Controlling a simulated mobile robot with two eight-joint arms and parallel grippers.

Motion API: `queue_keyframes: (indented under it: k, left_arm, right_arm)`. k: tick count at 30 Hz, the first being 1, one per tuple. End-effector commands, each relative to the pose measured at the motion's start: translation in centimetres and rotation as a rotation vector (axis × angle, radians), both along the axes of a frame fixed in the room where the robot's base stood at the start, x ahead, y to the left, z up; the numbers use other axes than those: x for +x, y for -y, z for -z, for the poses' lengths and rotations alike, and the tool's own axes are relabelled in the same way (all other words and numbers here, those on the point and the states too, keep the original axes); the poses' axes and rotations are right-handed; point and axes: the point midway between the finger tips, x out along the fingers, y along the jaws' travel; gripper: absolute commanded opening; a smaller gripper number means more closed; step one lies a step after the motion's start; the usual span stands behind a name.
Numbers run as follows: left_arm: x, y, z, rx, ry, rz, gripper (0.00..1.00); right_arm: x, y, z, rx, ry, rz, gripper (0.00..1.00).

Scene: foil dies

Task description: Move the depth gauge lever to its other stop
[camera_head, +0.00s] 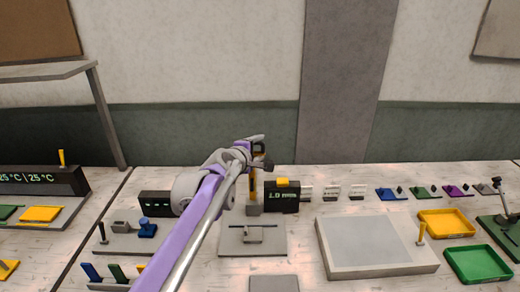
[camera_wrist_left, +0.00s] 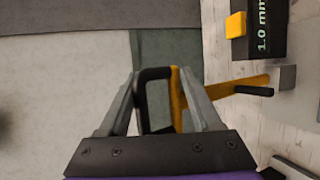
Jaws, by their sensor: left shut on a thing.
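The depth gauge is a black box (camera_head: 285,201) reading 1.0 mm, with a yellow button on top, on the table right of my left arm. Its yellow lever (camera_head: 253,186) stands upright from a grey block (camera_head: 254,209) just left of the box. My left gripper (camera_head: 258,147) is at the lever's top end. In the left wrist view, my left gripper (camera_wrist_left: 162,88) is shut on the lever's black looped handle (camera_wrist_left: 142,97), and the yellow lever (camera_wrist_left: 252,84) runs right to its block. My right gripper is not in view.
A grey plate (camera_head: 270,244) with a small fixture lies below the gauge. A large grey pad (camera_head: 365,245) is to the right, with yellow (camera_head: 446,237) and green (camera_head: 478,280) trays beyond it. Another black display box (camera_head: 154,204) stands left of my arm. Small coloured pieces line the back right.

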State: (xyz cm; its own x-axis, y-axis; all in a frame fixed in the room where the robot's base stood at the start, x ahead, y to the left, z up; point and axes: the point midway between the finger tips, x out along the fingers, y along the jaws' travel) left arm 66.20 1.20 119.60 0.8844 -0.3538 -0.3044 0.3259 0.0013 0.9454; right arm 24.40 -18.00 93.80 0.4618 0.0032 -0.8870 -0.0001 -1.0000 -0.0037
Motion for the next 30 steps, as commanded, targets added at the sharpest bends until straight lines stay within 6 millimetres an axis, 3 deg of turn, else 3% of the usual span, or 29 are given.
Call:
queue_keyframes:
  k: [5,19,30]
  left_arm:
    - [-0.9,-1.0,-0.1,0.006,0.001,-0.009,0.47]
    - [-8.6,-3.2,-3.1,0.007,0.006,-0.006,0.47]
    - [-10.0,-3.4,-3.5,0.004,0.004,-0.001,0.47]
  right_arm:
    - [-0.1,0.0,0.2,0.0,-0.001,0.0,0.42]
    - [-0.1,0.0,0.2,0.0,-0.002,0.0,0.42]
    - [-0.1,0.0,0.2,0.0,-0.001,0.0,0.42]
